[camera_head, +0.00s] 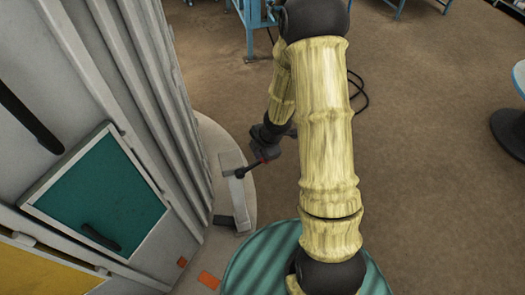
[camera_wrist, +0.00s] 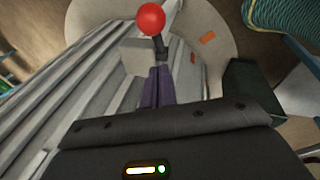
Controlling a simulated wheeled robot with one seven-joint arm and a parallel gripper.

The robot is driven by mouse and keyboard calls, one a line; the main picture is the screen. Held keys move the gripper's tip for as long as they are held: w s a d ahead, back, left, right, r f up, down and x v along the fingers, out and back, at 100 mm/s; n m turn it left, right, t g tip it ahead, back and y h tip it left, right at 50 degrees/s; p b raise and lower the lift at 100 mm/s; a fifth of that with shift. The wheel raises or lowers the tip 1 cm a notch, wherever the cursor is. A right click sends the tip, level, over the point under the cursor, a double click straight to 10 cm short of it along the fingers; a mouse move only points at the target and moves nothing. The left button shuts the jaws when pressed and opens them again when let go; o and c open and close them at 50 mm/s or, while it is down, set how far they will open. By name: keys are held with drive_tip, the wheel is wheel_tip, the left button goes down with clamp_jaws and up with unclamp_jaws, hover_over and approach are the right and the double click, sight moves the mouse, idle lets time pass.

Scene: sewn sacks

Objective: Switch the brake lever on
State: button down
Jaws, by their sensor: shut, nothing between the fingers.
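The brake lever (camera_head: 248,169) is a dark rod with a red knob, on a pale grey upright post (camera_head: 237,200) beside the grey machine. In the wrist view its red ball knob (camera_wrist: 151,18) and short dark stem (camera_wrist: 160,46) show just beyond my fingertips, next to a pale grey block (camera_wrist: 136,56). My gripper (camera_wrist: 157,72) is shut and empty, its dark purple fingers pointing at the stem. In the head view my gripper (camera_head: 264,152) is at the knob end of the lever and partly hides it. I cannot tell whether the fingers touch the lever.
The grey ribbed machine wall (camera_head: 150,90) stands close on the left, with a teal panel (camera_head: 100,205) in it. A rounded pale base (camera_head: 215,140) lies under the lever. Brown floor on the right is mostly open.

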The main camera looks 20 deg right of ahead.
sight(261, 159)
drive_tip(key=shift+w+d+f, duration=0.3)
drive_tip(key=shift+f, duration=0.45)
drive_tip(key=shift+w+d+f, duration=0.25)
drive_tip(key=shift+d+f, duration=0.1)
drive_tip(key=shift+f, duration=0.4)
drive_tip(key=shift+w+d+f, duration=0.3)
drive_tip(key=shift+f, duration=0.45)
drive_tip(key=shift+d+p, duration=0.2)
drive_tip(key=shift+p, duration=0.15)
